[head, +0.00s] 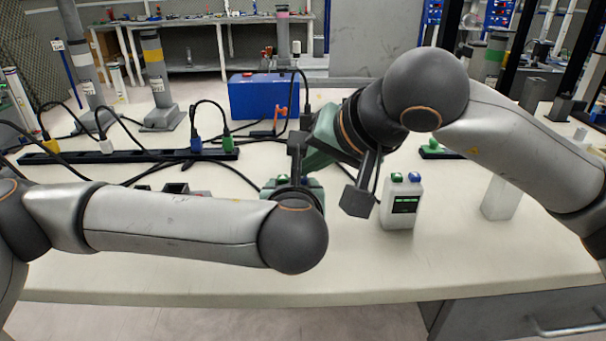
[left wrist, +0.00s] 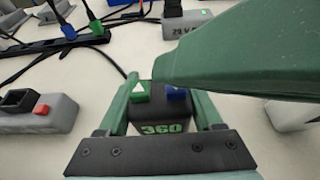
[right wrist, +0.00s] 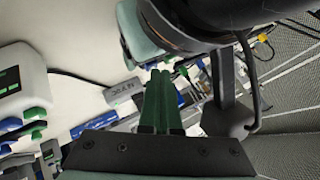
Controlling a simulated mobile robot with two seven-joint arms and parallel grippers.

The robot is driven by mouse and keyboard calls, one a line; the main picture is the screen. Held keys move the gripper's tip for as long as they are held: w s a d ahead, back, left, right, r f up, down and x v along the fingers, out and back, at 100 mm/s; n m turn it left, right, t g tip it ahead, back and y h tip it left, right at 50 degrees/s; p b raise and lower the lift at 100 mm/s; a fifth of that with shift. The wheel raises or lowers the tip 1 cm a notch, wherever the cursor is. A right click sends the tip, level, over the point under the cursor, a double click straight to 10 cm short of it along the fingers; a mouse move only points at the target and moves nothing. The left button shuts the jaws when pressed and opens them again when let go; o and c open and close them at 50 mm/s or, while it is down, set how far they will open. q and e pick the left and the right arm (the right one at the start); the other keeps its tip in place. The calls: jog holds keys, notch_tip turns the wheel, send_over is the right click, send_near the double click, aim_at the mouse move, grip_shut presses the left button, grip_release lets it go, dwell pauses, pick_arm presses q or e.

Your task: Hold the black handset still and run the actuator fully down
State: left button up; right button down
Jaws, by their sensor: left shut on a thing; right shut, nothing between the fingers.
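The black handset (left wrist: 165,128), marked 360, has a green up-arrow button (left wrist: 140,91) and a blue button (left wrist: 175,94). It sits between the green fingers of my left gripper (left wrist: 162,98), which is shut on it. In the head view my left forearm hides most of the handset. My right gripper (right wrist: 162,85) is shut and empty. In the left wrist view its green fingers (left wrist: 225,55) come in from the upper right, with the tip over or at the blue button. Contact cannot be told. I cannot tell which upright column is the actuator.
A white box (head: 402,205) with a display and green and blue buttons stands right of my grippers. A blue case (head: 264,97) stands behind. A black power strip (head: 130,156) with plugs and cables lies at left. The front right of the table (head: 470,255) is clear.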

jog(key=shift+w+d+f, duration=0.1)
jog(key=shift+f, duration=0.35)
jog(key=shift+r, duration=0.6)
jog(key=shift+w+r, duration=0.1)
jog(key=shift+r, duration=2.55)
jog(key=shift+r, duration=0.1)
notch_tip(320, 180, up, 4)
jog(key=shift+r, duration=0.25)
jog(key=shift+f, duration=0.15)
